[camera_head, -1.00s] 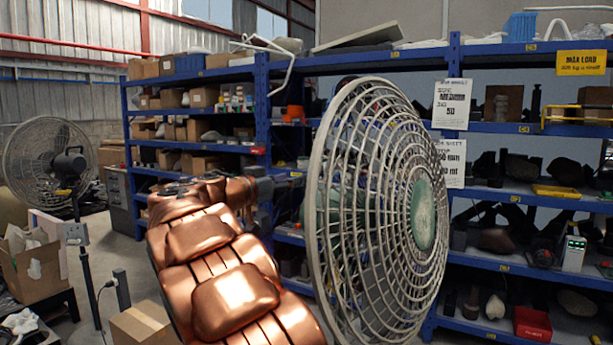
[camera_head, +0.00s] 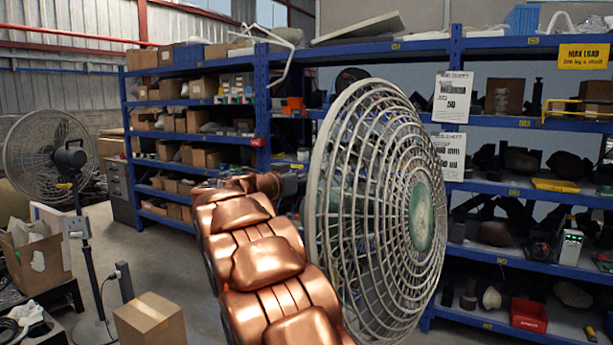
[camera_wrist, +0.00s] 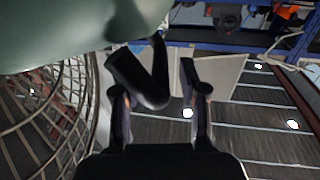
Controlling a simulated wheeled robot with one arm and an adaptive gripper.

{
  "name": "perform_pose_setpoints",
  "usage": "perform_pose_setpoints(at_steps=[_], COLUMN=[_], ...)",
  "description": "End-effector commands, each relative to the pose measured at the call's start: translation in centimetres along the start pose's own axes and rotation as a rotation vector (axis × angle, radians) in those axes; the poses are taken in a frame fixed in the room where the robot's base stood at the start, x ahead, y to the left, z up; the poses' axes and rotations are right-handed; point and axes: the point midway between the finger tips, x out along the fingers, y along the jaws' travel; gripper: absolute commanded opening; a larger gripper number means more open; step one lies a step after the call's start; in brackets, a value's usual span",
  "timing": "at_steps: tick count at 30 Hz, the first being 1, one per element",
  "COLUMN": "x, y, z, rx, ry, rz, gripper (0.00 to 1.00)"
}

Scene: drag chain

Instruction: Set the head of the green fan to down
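The green fan (camera_head: 375,215) fills the middle of the head view. It has a pale wire cage and a green hub (camera_head: 421,216), and its face is turned to the right and looks near upright. Its back is mostly hidden in the head view. In the wrist view its smooth green housing (camera_wrist: 75,35) is at the upper left, and the cage (camera_wrist: 55,120) is at the left. My gripper (camera_wrist: 158,95) is open below the housing. A dark bent bar (camera_wrist: 145,82) shows between the fingers, nearer the left one; I cannot tell whether they touch. The head view does not show my fingers.
Blue shelving (camera_head: 455,120) with boxes and parts stands behind the fan. Another fan (camera_head: 48,155) with a dark motor stands at the far left. A cardboard box (camera_head: 150,322) sits on the floor at lower left. Open floor lies between that box and the left shelves.

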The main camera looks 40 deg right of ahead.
Motion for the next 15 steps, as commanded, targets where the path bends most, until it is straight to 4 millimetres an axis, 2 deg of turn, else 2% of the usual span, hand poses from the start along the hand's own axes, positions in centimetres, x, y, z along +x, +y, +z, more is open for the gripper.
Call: perform_pose_setpoints(at_steps=[2,11,15], x=[-0.01,-0.02,-0.03], y=[0.00,-0.01,-0.02], z=[0.01,0.00,0.00], rx=[0.000,0.000,0.000], ry=[0.000,0.000,0.000], rz=[0.000,0.000,-0.001], gripper=[0.32,0.01,0.00])
